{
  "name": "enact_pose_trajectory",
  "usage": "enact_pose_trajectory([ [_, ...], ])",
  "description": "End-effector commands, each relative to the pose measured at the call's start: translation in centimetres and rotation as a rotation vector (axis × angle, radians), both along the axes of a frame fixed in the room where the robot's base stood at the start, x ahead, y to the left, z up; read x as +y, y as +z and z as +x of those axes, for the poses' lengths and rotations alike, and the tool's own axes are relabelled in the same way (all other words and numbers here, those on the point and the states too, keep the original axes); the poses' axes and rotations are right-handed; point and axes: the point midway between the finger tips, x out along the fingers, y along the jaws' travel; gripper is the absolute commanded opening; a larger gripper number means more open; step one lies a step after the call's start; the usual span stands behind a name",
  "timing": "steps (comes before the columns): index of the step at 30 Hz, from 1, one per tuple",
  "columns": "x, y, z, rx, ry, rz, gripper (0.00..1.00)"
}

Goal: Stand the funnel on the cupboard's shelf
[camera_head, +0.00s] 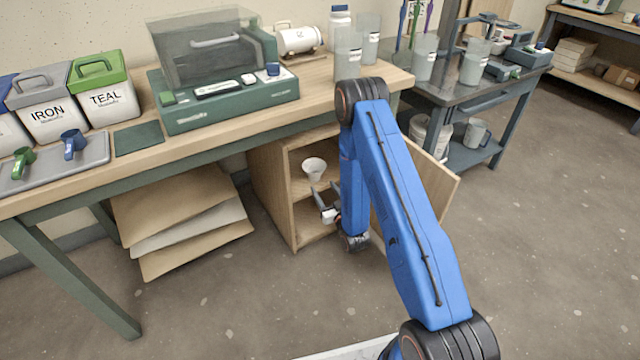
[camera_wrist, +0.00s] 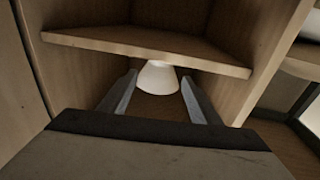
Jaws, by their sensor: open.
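The white funnel (camera_head: 314,167) shows at the cupboard's open front, wide end up in the head view. It also shows in the wrist view (camera_wrist: 157,78), between and beyond the fingertips, overlapping the shelf's front edge. The wooden cupboard (camera_head: 272,198) stands under the bench; its shelf (camera_wrist: 110,40) crosses the wrist view. My gripper (camera_head: 322,198) is open at the cupboard's front, just below the funnel in the head view. In the wrist view its two fingers (camera_wrist: 155,98) are apart with a gap. I cannot tell how the funnel's narrow end rests.
The cupboard door (camera_head: 432,180) stands open to the right, partly behind my arm. The bench top (camera_head: 220,135) is above the cupboard, with a green balance box (camera_head: 230,105) on it. Sheets of board (camera_head: 185,215) lean to the left. The floor in front is clear.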

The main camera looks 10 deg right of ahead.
Motion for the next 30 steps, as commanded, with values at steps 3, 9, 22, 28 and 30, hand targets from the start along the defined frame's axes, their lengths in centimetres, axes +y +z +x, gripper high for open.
enact_pose_trajectory([
  [3,-0.2,-0.1,-1.1,0.001,0.000,0.000,0.57],
  [9,-0.3,0.0,-1.6,-0.001,0.000,0.000,0.57],
  [22,-0.6,6.2,1.4,0.112,-0.010,-0.048,0.57],
  [28,-1.1,10.3,2.2,0.203,-0.024,-0.077,0.57],
  [30,-1.2,11.9,2.2,0.233,-0.029,-0.087,0.57],
])
